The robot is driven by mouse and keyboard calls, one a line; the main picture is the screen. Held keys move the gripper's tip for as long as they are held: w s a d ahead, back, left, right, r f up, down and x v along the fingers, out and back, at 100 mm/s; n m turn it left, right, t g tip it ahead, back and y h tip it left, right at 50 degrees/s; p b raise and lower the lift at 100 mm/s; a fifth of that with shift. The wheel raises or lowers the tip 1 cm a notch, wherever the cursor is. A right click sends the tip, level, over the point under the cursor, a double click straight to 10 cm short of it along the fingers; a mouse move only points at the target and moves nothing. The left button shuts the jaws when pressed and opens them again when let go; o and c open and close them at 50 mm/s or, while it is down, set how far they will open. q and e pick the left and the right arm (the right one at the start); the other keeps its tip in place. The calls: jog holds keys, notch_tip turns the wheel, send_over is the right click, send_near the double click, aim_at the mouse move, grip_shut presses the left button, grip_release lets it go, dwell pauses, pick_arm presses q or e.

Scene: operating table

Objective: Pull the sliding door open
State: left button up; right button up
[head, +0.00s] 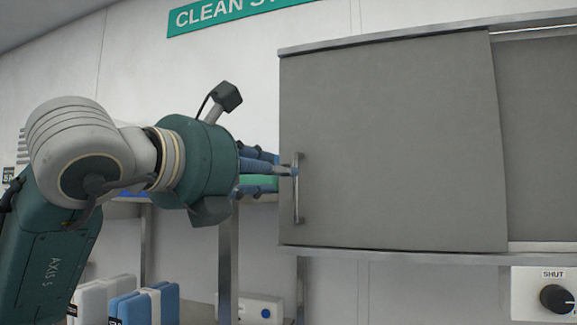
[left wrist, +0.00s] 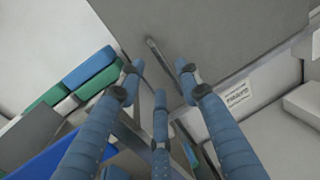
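The grey sliding door (head: 395,150) covers the left part of a wall cabinet in the head view. A vertical metal bar handle (head: 297,205) is near its left edge. My left gripper (head: 284,170) comes in from the left, its blue fingers pointing at the handle, with one fingertip overlapping the bar. In the left wrist view my left gripper (left wrist: 158,80) has its fingers spread, and the handle (left wrist: 157,54) runs between them without being clasped. Whether a fingertip touches the bar cannot be told. My right gripper is in neither view.
A second grey panel (head: 545,130) is to the right, set behind the door. Below it is a white box with a black knob (head: 557,299) marked "SHUT". Shelving with blue and white packs (head: 150,305) stands below left. A green sign (head: 235,12) is above.

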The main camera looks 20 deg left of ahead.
pick_arm(q)
jog(key=p+x, duration=0.2)
jog(key=x, duration=0.4)
jog(key=shift+w+f, duration=0.15)
jog(key=shift+c, duration=1.3)
grip_shut()
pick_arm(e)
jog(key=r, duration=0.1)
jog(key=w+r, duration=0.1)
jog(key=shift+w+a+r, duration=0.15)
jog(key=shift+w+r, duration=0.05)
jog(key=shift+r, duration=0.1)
